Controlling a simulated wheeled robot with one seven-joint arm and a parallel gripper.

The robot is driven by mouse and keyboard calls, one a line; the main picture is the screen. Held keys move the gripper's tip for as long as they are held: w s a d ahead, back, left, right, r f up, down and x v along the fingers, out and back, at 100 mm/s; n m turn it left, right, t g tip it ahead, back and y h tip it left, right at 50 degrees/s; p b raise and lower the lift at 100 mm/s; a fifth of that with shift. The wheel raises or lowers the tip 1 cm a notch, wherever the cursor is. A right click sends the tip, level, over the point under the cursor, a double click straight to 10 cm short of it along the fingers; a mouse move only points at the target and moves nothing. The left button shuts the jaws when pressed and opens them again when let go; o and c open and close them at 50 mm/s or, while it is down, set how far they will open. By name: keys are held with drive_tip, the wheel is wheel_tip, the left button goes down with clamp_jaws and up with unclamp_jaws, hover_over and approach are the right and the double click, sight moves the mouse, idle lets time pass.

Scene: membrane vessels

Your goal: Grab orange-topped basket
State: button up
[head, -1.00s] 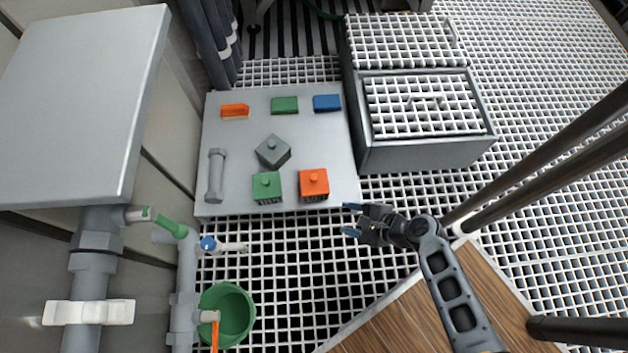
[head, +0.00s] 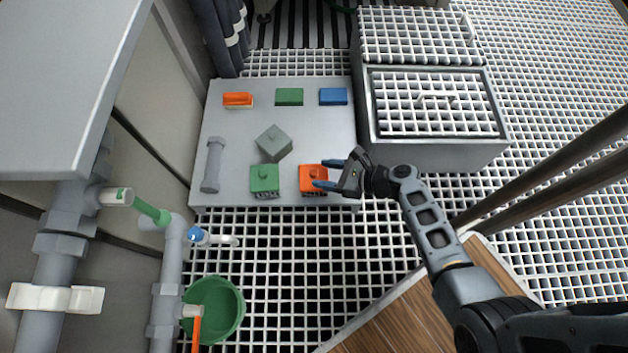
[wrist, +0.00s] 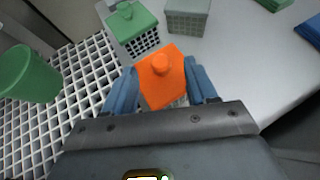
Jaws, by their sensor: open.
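The orange-topped basket (head: 309,178) stands at the front right of a light grey table, with a small knob on its lid. My gripper (head: 324,174) is open, reaching in from the right, its blue fingertips over or beside the orange lid. In the wrist view the orange-topped basket (wrist: 161,75) lies between the two blue fingers of my gripper (wrist: 163,82), one on each side. I cannot tell whether the fingers touch it. Its lower body is mostly hidden in the wrist view.
A green-topped basket (head: 264,178) stands just left, and a grey-topped one (head: 274,142) behind. A grey cylinder (head: 212,165) lies at the table's left. Orange (head: 238,99), green (head: 289,96) and blue (head: 333,96) blocks line the back. A grated metal box (head: 440,150) stands right.

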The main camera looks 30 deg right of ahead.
drive_tip(key=shift+x, duration=0.9)
drive_tip(key=shift+r, duration=0.1)
clamp_jaws()
